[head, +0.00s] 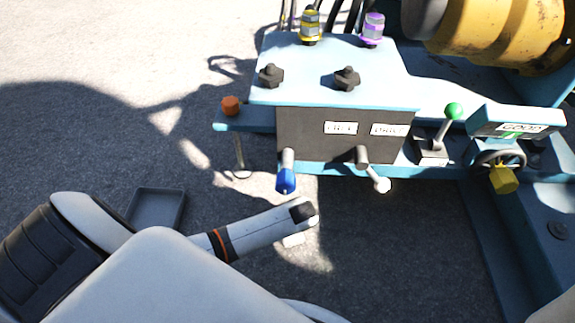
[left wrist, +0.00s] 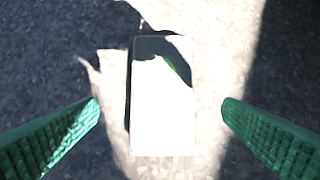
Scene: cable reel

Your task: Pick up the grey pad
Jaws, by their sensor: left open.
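The grey pad (left wrist: 163,110) is a flat rectangle on the ground, mostly bleached pale by sunlight, with a dark shadow across its far end. In the head view a small pale part of it (head: 293,240) shows just below the end of my left arm. My left gripper (left wrist: 160,112) is open, with one green ribbed finger on each side of the pad and gaps between. The fingers are above the pad and not touching it. In the head view the fingers are hidden by the arm. My right gripper is not in view.
A shallow grey tray (head: 156,208) lies on the ground at left. A blue machine (head: 330,75) with a blue-tipped lever (head: 286,180) and a white-knobbed lever (head: 381,185) stands just beyond my left arm. A yellow reel (head: 500,35) is at the back right. Open ground lies far left.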

